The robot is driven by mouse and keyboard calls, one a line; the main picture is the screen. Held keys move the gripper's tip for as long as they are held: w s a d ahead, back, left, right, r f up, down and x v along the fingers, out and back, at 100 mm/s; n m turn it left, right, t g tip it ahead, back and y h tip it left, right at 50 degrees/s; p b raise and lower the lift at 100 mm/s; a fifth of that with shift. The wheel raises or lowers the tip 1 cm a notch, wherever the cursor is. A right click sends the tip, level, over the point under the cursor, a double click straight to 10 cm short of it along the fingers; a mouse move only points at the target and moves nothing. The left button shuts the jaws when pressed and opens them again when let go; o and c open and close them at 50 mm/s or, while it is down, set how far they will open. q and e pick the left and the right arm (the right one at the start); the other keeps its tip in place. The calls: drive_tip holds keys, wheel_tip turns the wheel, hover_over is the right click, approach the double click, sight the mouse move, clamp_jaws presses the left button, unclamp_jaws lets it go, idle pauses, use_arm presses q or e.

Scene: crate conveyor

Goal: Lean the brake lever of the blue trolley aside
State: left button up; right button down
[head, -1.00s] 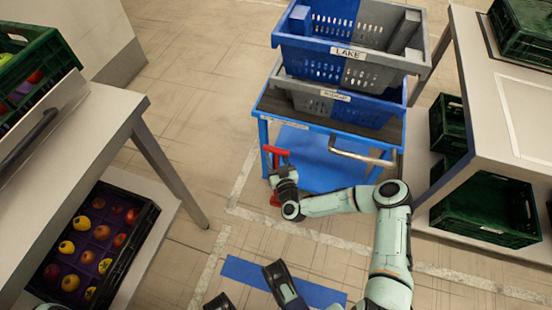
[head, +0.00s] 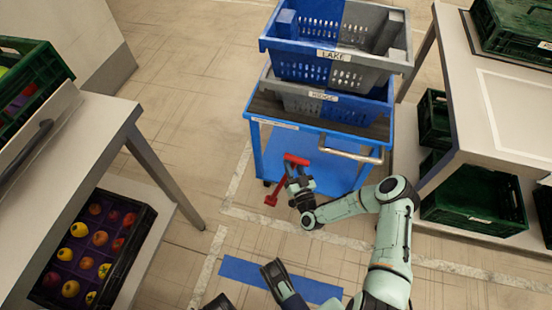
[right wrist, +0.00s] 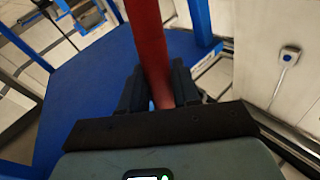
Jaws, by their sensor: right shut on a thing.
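The blue trolley (head: 262,150) stands at the centre of the head view. Its red brake lever (head: 271,200) has a crossbar handle at the top and tilts to the right in the picture, its lower end at the left. My right gripper (head: 297,183) is shut on the red shaft below the handle. The right wrist view shows the red shaft (right wrist: 151,45) between my two dark fingers, with the trolley's blue deck (right wrist: 85,90) behind. Dark parts at the bottom edge of the head view may belong to my left gripper (head: 250,285); their state is unclear.
Two blue-grey crates, the upper one labelled LAKE (head: 375,72), are stacked on the trolley. A table (head: 480,130) with green crates stands at the right. A table (head: 85,125) at the left has a fruit crate (head: 140,235) below. Floor between the left table and trolley is clear.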

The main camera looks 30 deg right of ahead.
use_arm(q)
drive_tip(key=shift+s+a+f, duration=0.1)
drive_tip(key=shift+s+f, duration=0.3)
use_arm(e)
drive_tip(key=shift+s+d+f+m+t, duration=0.15)
drive_tip(key=shift+s+d+f+m, duration=0.15)
drive_tip(key=shift+s+d, duration=0.3)
drive_tip(key=shift+s+d+f+m+t, duration=0.2)
drive_tip(key=shift+s+d+f, duration=0.1)
drive_tip(key=shift+s+d, duration=0.3)
drive_tip(key=shift+s+a, duration=0.1)
drive_tip(key=c, duration=1)
unclamp_jaws()
drive_tip(key=shift+h, duration=0.3)
drive_tip(key=shift+o, duration=0.2)
drive_tip(key=shift+r, duration=0.1)
use_arm(q)
drive_tip(key=w+d+r+t+p, duration=0.1)
drive_tip(key=w+r+p, duration=0.1)
drive_tip(key=w+r, duration=0.2)
drive_tip(key=shift+w+r, duration=0.2)
drive_tip(key=shift+r, duration=0.25)
use_arm(e)
drive_tip(key=v, duration=1.3)
drive_tip(key=shift+s, duration=0.25)
